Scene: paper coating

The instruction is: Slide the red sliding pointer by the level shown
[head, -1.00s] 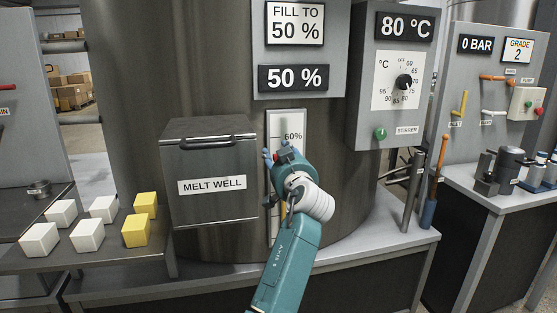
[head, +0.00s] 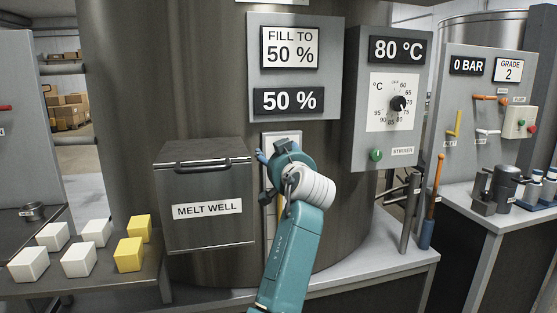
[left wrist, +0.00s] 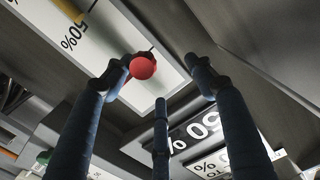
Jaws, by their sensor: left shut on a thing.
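The red sliding pointer shows as a round red knob (left wrist: 142,67) in the left wrist view, between the dark fingers of my left gripper (left wrist: 158,72) and touching the left one. My left gripper (head: 272,158) is shut on it, in front of the upper part of the white level scale (head: 283,137). In the head view the gripper hides the pointer and most of the scale's markings. In the left wrist view the scale (left wrist: 110,35) carries a percent label and a yellow strip (left wrist: 68,10). My right gripper is in neither view.
The FILL TO 50 % sign (head: 290,48) and the 50 % display (head: 289,101) hang above the scale. The melt well box (head: 205,235) stands close on the left, the 80 °C panel (head: 420,85) on the right. White and yellow blocks (head: 130,254) lie at the left.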

